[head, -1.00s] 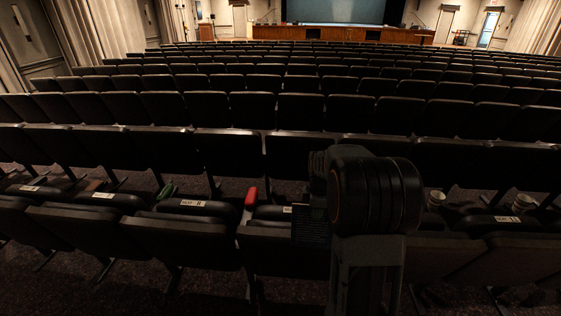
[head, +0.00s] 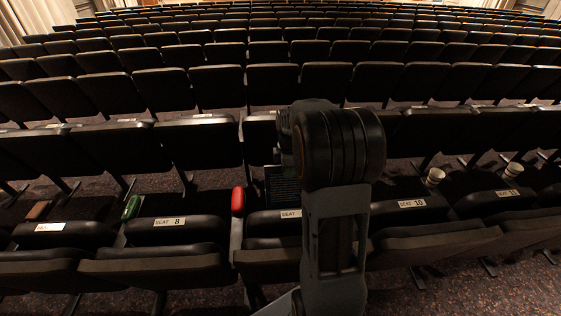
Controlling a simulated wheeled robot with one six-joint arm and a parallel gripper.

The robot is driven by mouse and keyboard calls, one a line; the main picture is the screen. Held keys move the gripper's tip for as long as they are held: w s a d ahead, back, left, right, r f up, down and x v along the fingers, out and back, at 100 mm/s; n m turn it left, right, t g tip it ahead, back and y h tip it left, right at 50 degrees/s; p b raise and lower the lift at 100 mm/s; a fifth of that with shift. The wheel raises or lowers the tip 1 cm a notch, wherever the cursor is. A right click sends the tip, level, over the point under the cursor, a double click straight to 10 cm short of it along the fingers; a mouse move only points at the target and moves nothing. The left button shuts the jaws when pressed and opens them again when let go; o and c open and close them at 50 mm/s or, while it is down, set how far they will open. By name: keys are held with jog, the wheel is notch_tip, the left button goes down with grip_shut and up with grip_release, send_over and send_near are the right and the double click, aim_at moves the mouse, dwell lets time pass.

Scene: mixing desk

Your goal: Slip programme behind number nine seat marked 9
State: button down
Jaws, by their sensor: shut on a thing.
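A dark programme (head: 282,187) with fine pale print hangs upright above the seat between seats 8 and 10. My gripper (head: 284,158) is shut on its top edge, with the fingertips mostly hidden by my arm. The seat in that place has a white label (head: 291,214) reading "SEAT"; its number is hidden behind my arm. The label for seat 8 (head: 169,222) shows to the left and the label for seat 10 (head: 412,204) to the right. I cannot tell whether the programme touches the seat.
A red object (head: 238,201) stands upright on the armrest left of the middle seat. A green object (head: 132,207) lies beside seat 8, and a brown one (head: 38,210) farther left. Rows of dark seats fill the space ahead.

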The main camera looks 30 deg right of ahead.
jog(key=f, duration=0.1)
jog(key=b, duration=1.7)
send_over(286, 223)
jog(key=s, duration=0.1)
notch_tip(286, 223, down, 23)
jog(key=shift+s+a, duration=0.15)
jog(key=shift+a, duration=0.15)
jog(key=shift+f+b, duration=2.15)
jog(key=shift+f, duration=0.9)
jog(key=c, duration=1.2)
grip_release()
